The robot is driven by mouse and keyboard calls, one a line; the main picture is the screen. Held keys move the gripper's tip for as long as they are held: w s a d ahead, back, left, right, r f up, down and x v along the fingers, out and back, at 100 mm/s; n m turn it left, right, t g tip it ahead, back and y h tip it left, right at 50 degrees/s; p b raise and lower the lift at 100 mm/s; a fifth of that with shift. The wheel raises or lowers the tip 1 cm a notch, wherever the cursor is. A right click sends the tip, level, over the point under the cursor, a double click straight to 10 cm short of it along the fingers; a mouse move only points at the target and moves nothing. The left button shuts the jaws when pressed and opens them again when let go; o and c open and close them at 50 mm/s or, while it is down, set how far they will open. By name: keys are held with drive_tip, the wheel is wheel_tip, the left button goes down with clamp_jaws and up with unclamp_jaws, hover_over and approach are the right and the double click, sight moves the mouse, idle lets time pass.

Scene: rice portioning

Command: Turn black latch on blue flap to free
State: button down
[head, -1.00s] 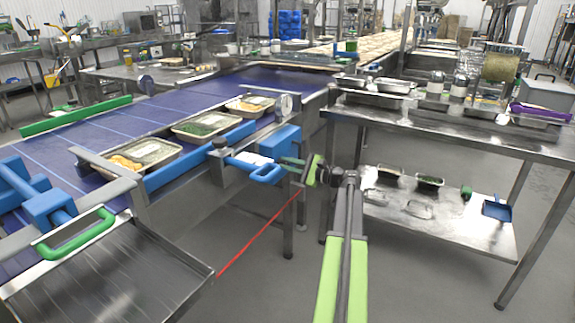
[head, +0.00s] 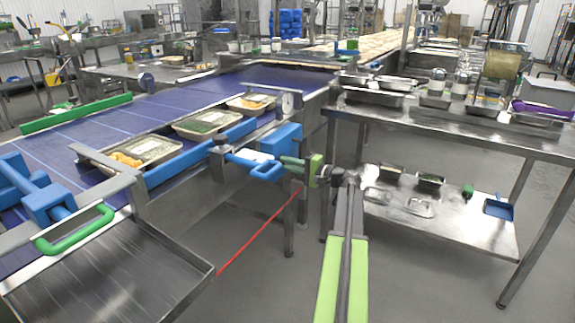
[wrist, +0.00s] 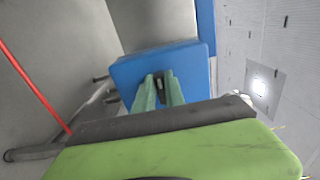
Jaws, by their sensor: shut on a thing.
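The blue flap (head: 282,139) shows in the head view as a blue block at the near side of the conveyor, and it fills the upper middle of the wrist view (wrist: 190,62). The black latch (wrist: 159,79) is a small dark piece on the blue face, mostly hidden between my fingers. My gripper (wrist: 159,88) has two green fingers shut on it, with the tips at the blue face. In the head view my gripper (head: 288,163) reaches in from the right, just below the blue block. The latch cannot be made out there.
A blue loop handle (head: 266,172) sits just left of my fingers. Food trays (head: 145,150) stand on the purple conveyor (head: 75,140) behind. A steel table (head: 450,133) stands at the right. A red line (head: 250,232) runs below.

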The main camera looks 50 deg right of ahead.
idle(0.3)
drive_tip(key=c, duration=1.4)
unclamp_jaws()
drive_tip(key=v, duration=1.7)
drive_tip(key=shift+s, duration=0.2)
drive_tip(key=shift+f, duration=0.1)
